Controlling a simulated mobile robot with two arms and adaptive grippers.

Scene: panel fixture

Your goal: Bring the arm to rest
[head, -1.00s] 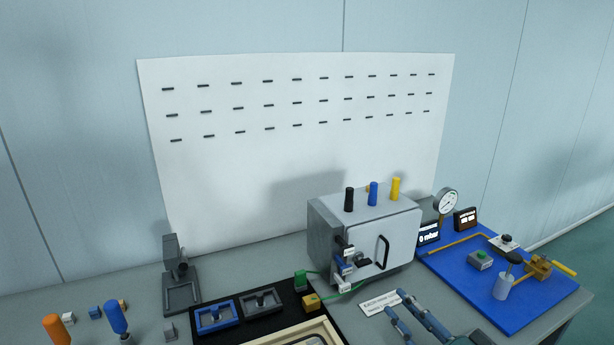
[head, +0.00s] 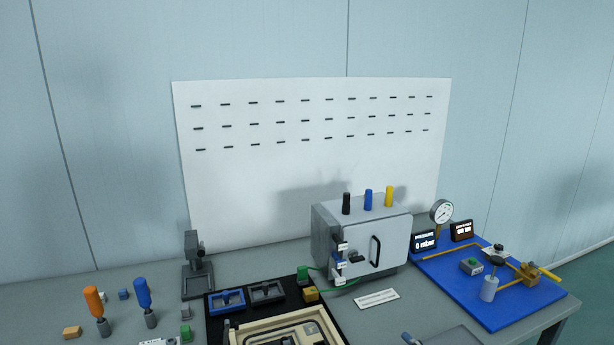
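Only a small blue-grey tip of what looks like my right gripper (head: 409,338) shows at the bottom edge of the head view, low in front of the white label plate. The rest of that gripper and arm is below the picture, so its opening is hidden. I see nothing held at the visible tip. My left gripper is not in view.
A grey cabinet (head: 328,244) with a closed door stands mid-table. A blue board (head: 450,278) with gauge and valves is at right. Two screwdrivers, orange (head: 94,301) and blue (head: 142,293), stand at left. A black mat (head: 216,329) bears frames and a beige tray (head: 240,338).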

